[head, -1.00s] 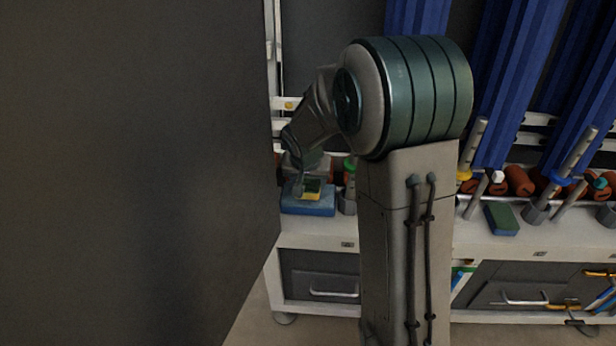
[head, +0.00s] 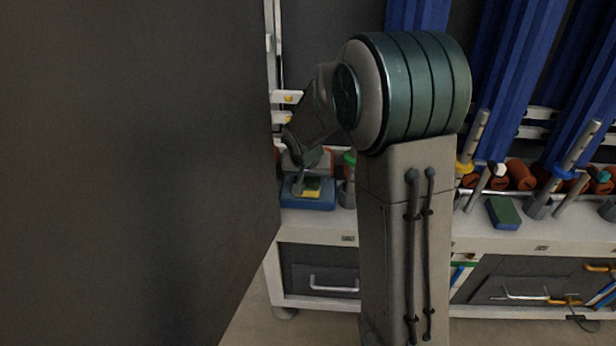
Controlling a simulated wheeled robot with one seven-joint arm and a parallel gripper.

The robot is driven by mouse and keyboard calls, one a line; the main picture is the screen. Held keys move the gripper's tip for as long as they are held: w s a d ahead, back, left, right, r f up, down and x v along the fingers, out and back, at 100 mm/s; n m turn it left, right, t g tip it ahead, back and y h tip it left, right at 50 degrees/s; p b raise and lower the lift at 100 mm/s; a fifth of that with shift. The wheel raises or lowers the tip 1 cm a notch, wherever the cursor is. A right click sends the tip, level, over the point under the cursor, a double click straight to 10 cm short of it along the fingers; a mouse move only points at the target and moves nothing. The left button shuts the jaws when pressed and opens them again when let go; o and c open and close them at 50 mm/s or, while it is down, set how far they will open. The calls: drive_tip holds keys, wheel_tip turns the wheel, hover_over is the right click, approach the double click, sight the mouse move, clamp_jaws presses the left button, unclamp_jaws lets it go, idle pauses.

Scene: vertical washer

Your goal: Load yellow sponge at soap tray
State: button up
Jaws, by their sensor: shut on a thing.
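The yellow sponge (head: 312,193) has a green top and shows small in the head view. It is at a blue tray (head: 322,204), which looks like the soap tray, on the left end of the white cart top. My gripper (head: 301,186) points down over the tray and is shut on the sponge. The sponge appears within the tray's outline; whether it touches the tray is too small to tell. My wrist and fingers hide part of both.
A large dark panel (head: 130,170) fills the left side, close to the tray. A green-and-blue sponge (head: 503,212) lies on the cart top (head: 480,236) at right, near several upright grey tools. A grey cup with a green-topped item (head: 348,190) stands right beside the tray.

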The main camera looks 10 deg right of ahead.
sight(308, 178)
drive_tip(key=shift+f+b, duration=0.6)
drive_tip(key=shift+b, duration=0.05)
idle(1.6)
drive_tip(key=shift+r, duration=0.15)
drive_tip(key=shift+r+p, duration=2.4)
drive_tip(key=shift+r, duration=1.1)
drive_tip(key=shift+f, duration=0.1)
